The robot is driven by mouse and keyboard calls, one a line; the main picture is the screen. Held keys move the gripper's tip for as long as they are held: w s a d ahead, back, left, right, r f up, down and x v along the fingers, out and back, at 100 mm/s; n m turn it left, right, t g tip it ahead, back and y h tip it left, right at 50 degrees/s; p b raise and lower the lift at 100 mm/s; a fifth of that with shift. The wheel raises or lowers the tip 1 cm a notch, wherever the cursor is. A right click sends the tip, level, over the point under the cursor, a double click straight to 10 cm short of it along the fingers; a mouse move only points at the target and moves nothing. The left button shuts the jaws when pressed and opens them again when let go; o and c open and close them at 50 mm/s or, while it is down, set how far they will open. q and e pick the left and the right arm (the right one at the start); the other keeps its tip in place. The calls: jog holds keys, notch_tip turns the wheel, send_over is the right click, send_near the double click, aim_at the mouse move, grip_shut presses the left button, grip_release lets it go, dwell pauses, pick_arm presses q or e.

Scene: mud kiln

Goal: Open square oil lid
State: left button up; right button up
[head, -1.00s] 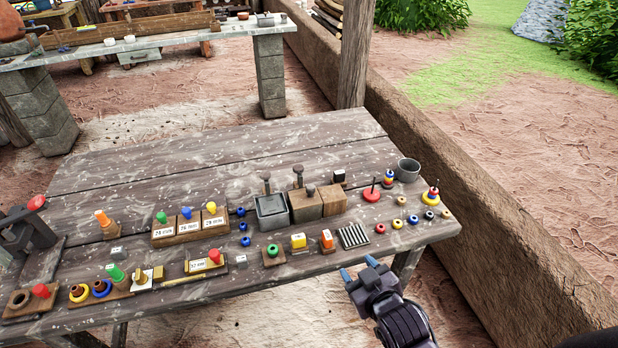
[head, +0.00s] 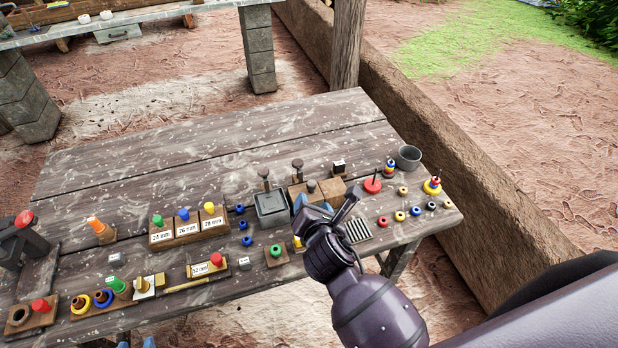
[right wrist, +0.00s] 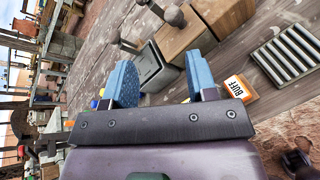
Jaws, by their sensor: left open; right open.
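A square grey metal oil box (head: 271,208) stands among wooden blocks in the middle of the table. Its flat grey top shows, and a dark knobbed stem (head: 265,178) stands at its back edge. I cannot tell from here whether the lid is seated. In the right wrist view the box (right wrist: 152,68) lies beyond and between the fingertips. My right gripper (head: 313,205) is open and empty, in front of and to the right of the box, apart from it. It shows also in the right wrist view (right wrist: 160,80). My left gripper (head: 136,343) is open; only its blue fingertips show at the bottom edge.
A wooden box (head: 332,187) with knobbed stems near it adjoins the oil box on the right. A ribbed grey plate (head: 358,231) and a block marked BUFF (right wrist: 240,88) are close to the right gripper. Labelled blocks (head: 188,229) stand left. The table's back is clear.

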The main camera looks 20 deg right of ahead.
aim_at(312, 184)
jog(key=w+d+f+n, duration=0.1)
jog(key=w+n, duration=0.1)
jog(key=w, duration=0.1)
jog(key=w+d+f+n+b, duration=0.1)
jog(key=w+f+n, duration=0.1)
jog(key=w, duration=0.1)
jog(key=w+f+n+h, duration=0.1)
jog(key=w, duration=0.2)
jog(key=shift+w+d+f+n+b, duration=0.2)
jog(key=shift+w+d+n+b, duration=0.15)
jog(key=shift+w+d+n, duration=0.05)
pick_arm(q)
jog(key=shift+f, duration=0.95)
jog(key=shift+w, duration=0.15)
pick_arm(e)
grip_shut()
